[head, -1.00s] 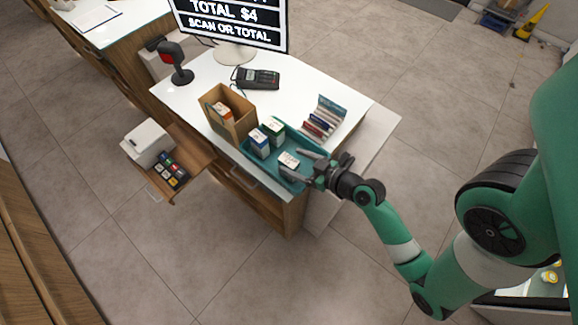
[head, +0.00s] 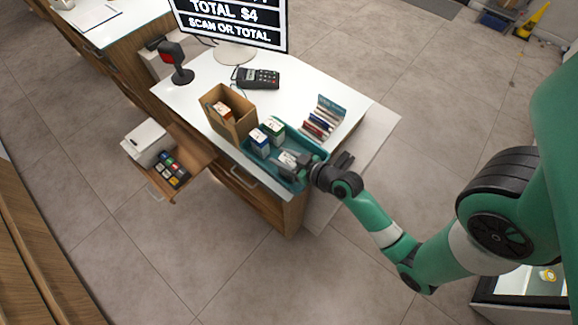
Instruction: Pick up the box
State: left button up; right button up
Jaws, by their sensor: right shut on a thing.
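A teal tray (head: 316,151) sits at the front of the white counter. In it stand a blue and white box (head: 260,143) and a green and white box (head: 274,131). A small white box (head: 287,157) lies near the tray's front right part, mostly hidden by my right gripper. My right gripper (head: 291,160) reaches into the tray from the right and is shut on the small white box. My left gripper is not in view.
An open brown carton (head: 231,112) with a small box inside stands left of the tray. A leaflet rack (head: 324,118) stands behind it to the right. A card terminal (head: 257,78), scanner (head: 175,63) and total screen (head: 232,22) are further back. An open drawer (head: 183,163) juts out at left.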

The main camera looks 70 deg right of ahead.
grip_shut()
jog(key=shift+r, duration=0.25)
notch_tip(320, 180, up, 4)
jog(key=shift+s+a+f+p, duration=0.15)
jog(key=shift+f+p, duration=0.05)
jog(key=shift+p, duration=0.6)
jog(key=s+a+r, duration=0.1)
jog(key=s+r+p, duration=0.1)
jog(key=r, duration=0.1)
jog(key=s+a+r, duration=0.1)
jog(key=shift+a+r+p, duration=0.3)
jog(key=shift+a+r, duration=0.05)
jog(key=s+a+r+p, duration=0.2)
jog(key=s+a+r, duration=0.2)
jog(key=s+a, duration=0.2)
jog(key=shift+s+a+r+p, duration=0.15)
jog(key=shift+s+p, duration=0.2)
jog(key=shift+s, duration=0.25)
